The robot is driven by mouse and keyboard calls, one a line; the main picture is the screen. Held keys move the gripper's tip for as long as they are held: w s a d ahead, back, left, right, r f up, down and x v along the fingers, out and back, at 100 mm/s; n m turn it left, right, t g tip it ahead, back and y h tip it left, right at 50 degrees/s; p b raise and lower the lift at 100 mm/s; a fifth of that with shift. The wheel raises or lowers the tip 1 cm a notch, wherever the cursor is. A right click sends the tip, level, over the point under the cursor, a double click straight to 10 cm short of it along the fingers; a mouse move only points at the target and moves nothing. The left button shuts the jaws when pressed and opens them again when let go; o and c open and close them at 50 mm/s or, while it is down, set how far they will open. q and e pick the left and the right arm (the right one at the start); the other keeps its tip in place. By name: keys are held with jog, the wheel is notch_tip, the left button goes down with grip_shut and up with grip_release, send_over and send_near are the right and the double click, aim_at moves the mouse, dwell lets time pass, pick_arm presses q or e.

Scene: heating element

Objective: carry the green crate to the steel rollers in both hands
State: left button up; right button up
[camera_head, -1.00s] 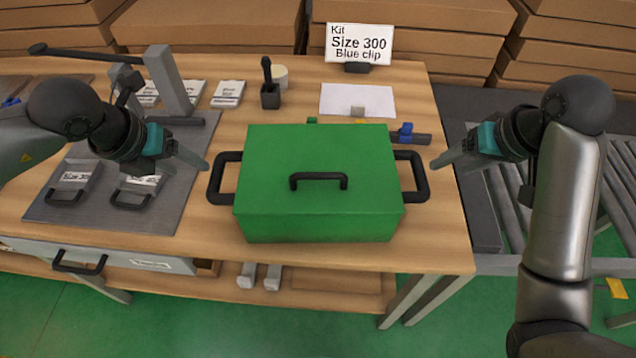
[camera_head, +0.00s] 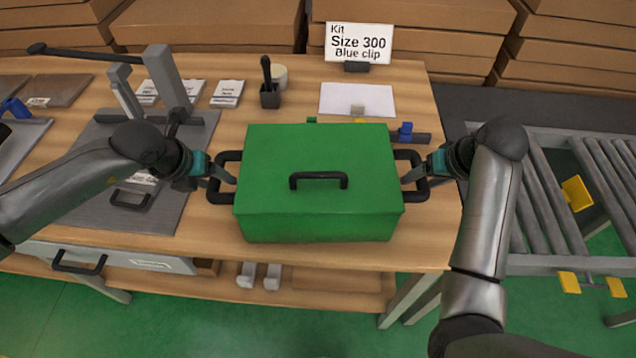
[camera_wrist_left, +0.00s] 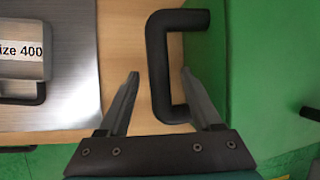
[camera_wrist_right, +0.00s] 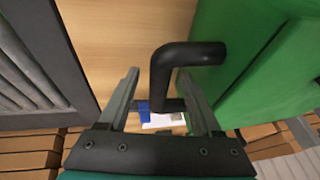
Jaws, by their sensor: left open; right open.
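The green crate (camera_head: 316,185), lid shut, stands on the wooden table. It has a black handle on its lid and one on each side. My left gripper (camera_head: 228,184) is open at the left side handle (camera_head: 222,160); in the left wrist view the handle (camera_wrist_left: 158,65) lies between the two fingers (camera_wrist_left: 158,82). My right gripper (camera_head: 412,178) is open at the right side handle (camera_head: 421,190); in the right wrist view that handle (camera_wrist_right: 165,65) lies between the fingers (camera_wrist_right: 160,78). The steel rollers (camera_head: 548,180) are to the right of the table.
A grey metal plate (camera_head: 165,215) with small cases lies left of the crate. A blue clip part (camera_head: 405,132), white paper (camera_head: 357,99) and a kit sign (camera_head: 359,43) are behind it. Stacked cardboard boxes (camera_head: 210,25) line the back. Yellow pieces (camera_head: 577,194) sit by the rollers.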

pick_arm(q)
jog(key=shift+x, duration=2)
pick_arm(e)
jog(key=shift+x, duration=2)
pick_arm(q)
jog(key=shift+c, duration=0.2)
pick_arm(e)
jog(key=shift+c, duration=0.2)
pick_arm(q)
grip_shut()
pick_arm(e)
grip_shut()
pick_arm(q)
jog(key=shift+w+r, duration=0.1)
jog(key=shift+r, duration=0.05)
pick_arm(e)
jog(key=shift+w+r, duration=0.15)
